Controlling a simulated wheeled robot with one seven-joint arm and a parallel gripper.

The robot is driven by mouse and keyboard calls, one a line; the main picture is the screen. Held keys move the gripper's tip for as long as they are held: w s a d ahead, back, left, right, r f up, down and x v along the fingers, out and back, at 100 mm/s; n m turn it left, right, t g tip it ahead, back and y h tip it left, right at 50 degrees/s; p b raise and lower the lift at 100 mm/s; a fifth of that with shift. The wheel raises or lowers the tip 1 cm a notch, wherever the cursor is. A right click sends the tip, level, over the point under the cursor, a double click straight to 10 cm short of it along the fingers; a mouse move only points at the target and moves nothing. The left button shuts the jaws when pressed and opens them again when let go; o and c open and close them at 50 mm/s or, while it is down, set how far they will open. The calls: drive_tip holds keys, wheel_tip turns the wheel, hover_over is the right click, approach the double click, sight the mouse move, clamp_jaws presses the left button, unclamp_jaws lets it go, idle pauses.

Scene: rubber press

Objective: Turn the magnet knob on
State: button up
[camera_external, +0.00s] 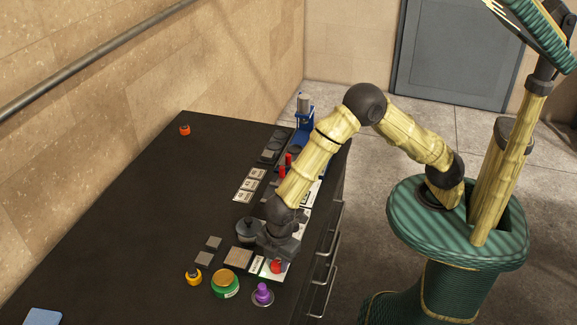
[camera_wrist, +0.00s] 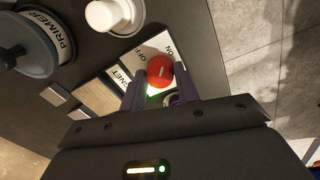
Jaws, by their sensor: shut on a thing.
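The magnet knob, a red ball (camera_wrist: 160,71), sits between my two fingers in the wrist view. My gripper (camera_wrist: 161,82) is shut on it from both sides. The knob's white plate (camera_wrist: 146,47) carries the words OFF and ON; ON is right beside the ball and OFF is further left. A small greenish glow shows below the ball. In the external view my gripper (camera_external: 278,248) is low over the bench, with a red knob (camera_external: 276,267) just in front of it. The knob's stem is hidden.
On the dark bench (camera_external: 130,215) are a green jar (camera_external: 226,285), a yellow jar (camera_external: 193,277) and a purple knob (camera_external: 262,293). The bench's left is mostly clear.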

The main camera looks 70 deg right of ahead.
drive_tip(key=shift+a+r+m, duration=0.1)
drive_tip(key=shift+m, duration=1.5)
drive_tip(key=o, duration=1)
drive_tip(key=r, duration=0.5)
drive_tip(key=r+b, duration=0.1)
drive_tip(key=r, duration=0.5)
drive_tip(key=r+b, duration=0.1)
drive_tip(key=r, duration=0.5)
drive_tip(key=shift+s+a+r, duration=0.15)
drive_tip(key=shift+s+a, duration=0.1)
drive_tip(key=shift+s, duration=0.15)
